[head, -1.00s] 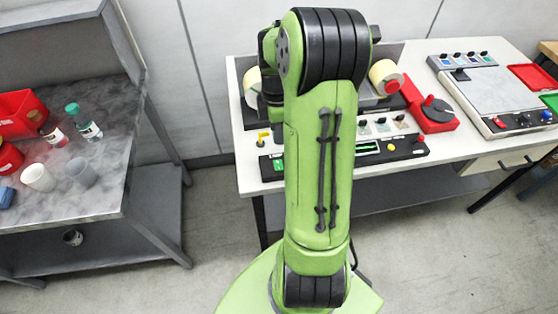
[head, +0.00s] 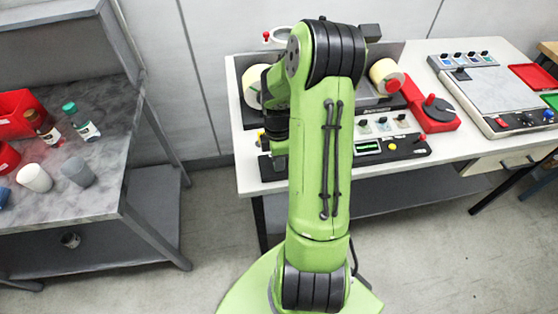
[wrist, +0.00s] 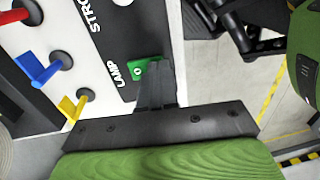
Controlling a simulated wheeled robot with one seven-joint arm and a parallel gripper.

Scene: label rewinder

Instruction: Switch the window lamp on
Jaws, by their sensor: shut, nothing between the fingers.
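The green lamp switch (wrist: 141,69) sits at the end of a black control panel (wrist: 112,28), beside the printed word LAMP. My gripper (wrist: 155,66) has its dark fingers shut with nothing in them. Its tips are right at the switch and cover part of it in the wrist view; I cannot tell whether they touch it. In the head view the black panel (head: 405,146) lies along the front of the white bench.
Red, blue (wrist: 38,70) and yellow (wrist: 73,106) levers stand beside the panel in the wrist view. Label rolls (head: 386,73) stand behind the panel, and a red box with a black knob (head: 432,112) is to its right. A shelf with bottles and cups (head: 34,178) is at left.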

